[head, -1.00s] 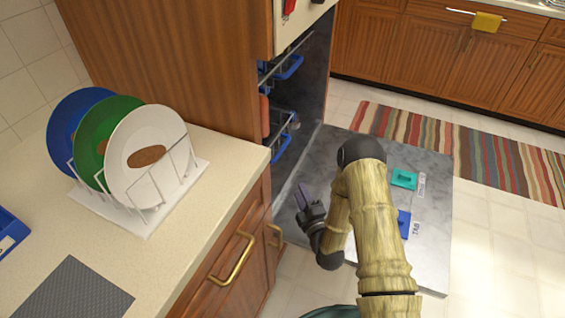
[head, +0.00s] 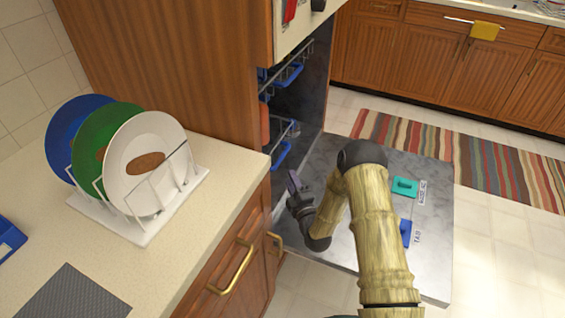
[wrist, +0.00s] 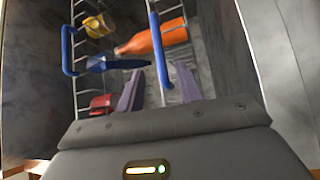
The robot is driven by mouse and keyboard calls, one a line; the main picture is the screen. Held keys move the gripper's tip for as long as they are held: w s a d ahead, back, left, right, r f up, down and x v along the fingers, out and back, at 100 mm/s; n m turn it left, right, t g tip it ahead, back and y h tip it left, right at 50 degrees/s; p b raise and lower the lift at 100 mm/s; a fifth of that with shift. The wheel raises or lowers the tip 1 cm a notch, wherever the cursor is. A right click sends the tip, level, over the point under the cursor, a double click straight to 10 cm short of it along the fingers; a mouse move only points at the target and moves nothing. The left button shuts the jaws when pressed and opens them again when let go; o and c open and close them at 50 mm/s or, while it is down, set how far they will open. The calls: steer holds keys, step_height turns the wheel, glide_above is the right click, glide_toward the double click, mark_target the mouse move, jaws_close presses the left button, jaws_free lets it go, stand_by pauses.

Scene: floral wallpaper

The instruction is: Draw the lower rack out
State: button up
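The dishwasher stands open. Its lower rack shows in the head view with a blue handle (head: 281,155), inside the tub. The upper rack (head: 287,72) is above it, also with a blue handle. My gripper (head: 295,183) is above the lowered door (head: 345,215), just in front of the lower rack. In the wrist view its two purple fingers (wrist: 160,88) are apart with nothing held. A blue handle (wrist: 160,50), seemingly the lower rack's, lies between their lines, just beyond the tips. Another blue handle (wrist: 67,52) is at left. An orange bottle (wrist: 150,37) lies behind.
The counter (head: 225,155) on the left holds a white plate stand (head: 135,228) with blue, green and white plates. Brass cabinet handles (head: 238,268) stick out below it. A striped rug (head: 480,165) and open floor lie right of the door.

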steer(key=x, duration=0.9)
steer(key=shift+b, duration=0.45)
steer(key=shift+w, duration=0.1)
steer(key=shift+c, duration=0.5)
jaws_close()
steer(key=shift+d, duration=0.1)
